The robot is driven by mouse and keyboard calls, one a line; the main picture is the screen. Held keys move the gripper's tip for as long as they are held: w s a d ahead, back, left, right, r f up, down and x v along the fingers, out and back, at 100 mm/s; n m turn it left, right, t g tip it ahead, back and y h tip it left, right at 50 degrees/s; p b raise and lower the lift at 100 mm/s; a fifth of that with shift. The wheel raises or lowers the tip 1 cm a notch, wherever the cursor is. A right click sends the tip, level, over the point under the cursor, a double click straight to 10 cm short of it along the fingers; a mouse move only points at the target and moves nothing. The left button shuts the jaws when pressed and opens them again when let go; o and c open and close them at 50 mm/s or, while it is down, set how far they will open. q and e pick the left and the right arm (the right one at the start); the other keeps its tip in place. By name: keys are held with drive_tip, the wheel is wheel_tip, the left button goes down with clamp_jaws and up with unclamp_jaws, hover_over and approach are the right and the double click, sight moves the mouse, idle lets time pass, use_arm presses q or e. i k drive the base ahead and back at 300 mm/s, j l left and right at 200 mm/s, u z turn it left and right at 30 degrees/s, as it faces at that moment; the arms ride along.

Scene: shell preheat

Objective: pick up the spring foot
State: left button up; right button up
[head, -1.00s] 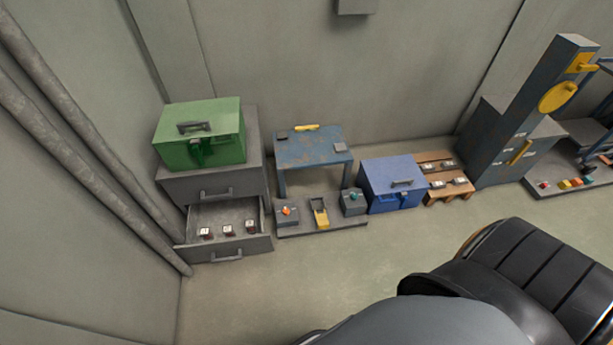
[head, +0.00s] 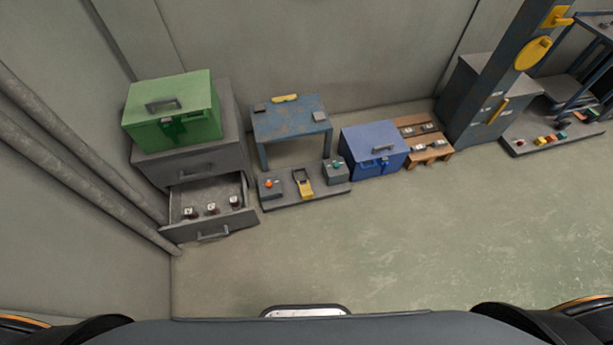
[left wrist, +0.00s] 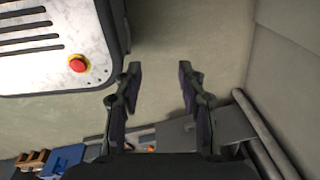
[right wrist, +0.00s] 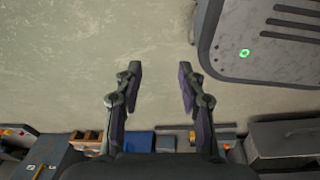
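No part can be told apart for certain as the spring foot at this size. Several small dark parts with white tops (head: 211,208) stand in the open grey drawer (head: 214,231) at the left of the head view. Similar small parts (head: 420,147) sit on a wooden pallet (head: 432,155). My left gripper (left wrist: 160,68) is open and empty over bare floor. My right gripper (right wrist: 160,68) is open and empty, also over floor. Neither gripper shows in the head view, and both are well away from the parts.
A green box (head: 172,112) stands on the drawer cabinet (head: 236,120). A blue table (head: 291,120) stands behind a low grey platform (head: 320,197) with small boxes. A blue box (head: 374,150) is beside it. Pipes (head: 75,150) run along the left wall. The front floor is clear.

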sight(236, 204)
drive_tip(key=u, duration=0.9)
